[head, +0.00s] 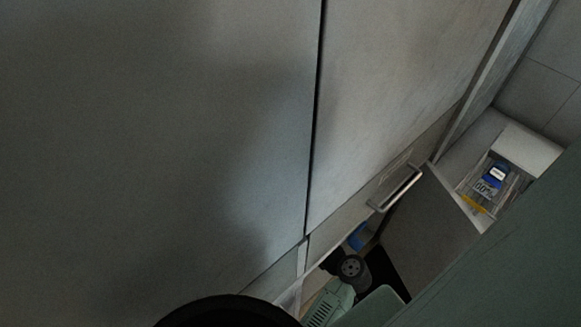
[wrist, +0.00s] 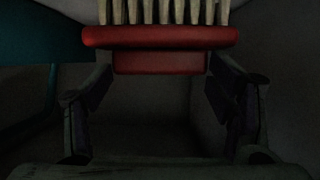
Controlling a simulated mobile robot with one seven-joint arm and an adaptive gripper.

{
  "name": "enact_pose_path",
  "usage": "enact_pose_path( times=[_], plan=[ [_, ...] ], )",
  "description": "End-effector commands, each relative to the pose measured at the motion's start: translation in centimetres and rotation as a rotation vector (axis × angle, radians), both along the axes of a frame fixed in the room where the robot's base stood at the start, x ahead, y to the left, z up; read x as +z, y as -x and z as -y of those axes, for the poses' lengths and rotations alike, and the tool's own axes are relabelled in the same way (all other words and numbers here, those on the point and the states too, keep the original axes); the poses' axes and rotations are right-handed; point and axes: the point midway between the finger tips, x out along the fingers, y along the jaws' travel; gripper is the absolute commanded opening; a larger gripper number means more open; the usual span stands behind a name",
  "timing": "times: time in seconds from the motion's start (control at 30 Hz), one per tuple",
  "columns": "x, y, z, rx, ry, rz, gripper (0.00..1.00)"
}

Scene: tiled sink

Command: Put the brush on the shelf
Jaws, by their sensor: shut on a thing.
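The brush (wrist: 160,38) shows in the wrist view at the top middle, with a red back and a row of pale bristles pointing up. My gripper (wrist: 160,70) is shut on the red part of the brush, one dark finger on each side. In the head view, the brush and my fingers cannot be made out; only part of my arm shows at the bottom. No shelf can be identified for certain. The space behind the brush in the wrist view is dark and looks like the inside of a box or cabinet.
Large grey panels (head: 400,80) fill much of the head view, with a metal handle (head: 396,188) at a lower edge. A dark grey panel (head: 430,220) lies beside it. A teal surface (wrist: 45,45) stands left in the wrist view.

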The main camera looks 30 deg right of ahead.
Motion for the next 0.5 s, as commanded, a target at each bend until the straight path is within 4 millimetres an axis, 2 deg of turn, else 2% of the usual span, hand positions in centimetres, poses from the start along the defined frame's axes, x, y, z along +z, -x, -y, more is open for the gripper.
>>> enact_pose_path(
  times=[0.13, 0.5],
  plan=[
    [-1.3, 0.0, 0.0, -0.001, 0.001, 0.001, 0.44],
    [-1.8, 0.0, 0.0, 0.002, 0.001, 0.001, 0.44]
  ],
)
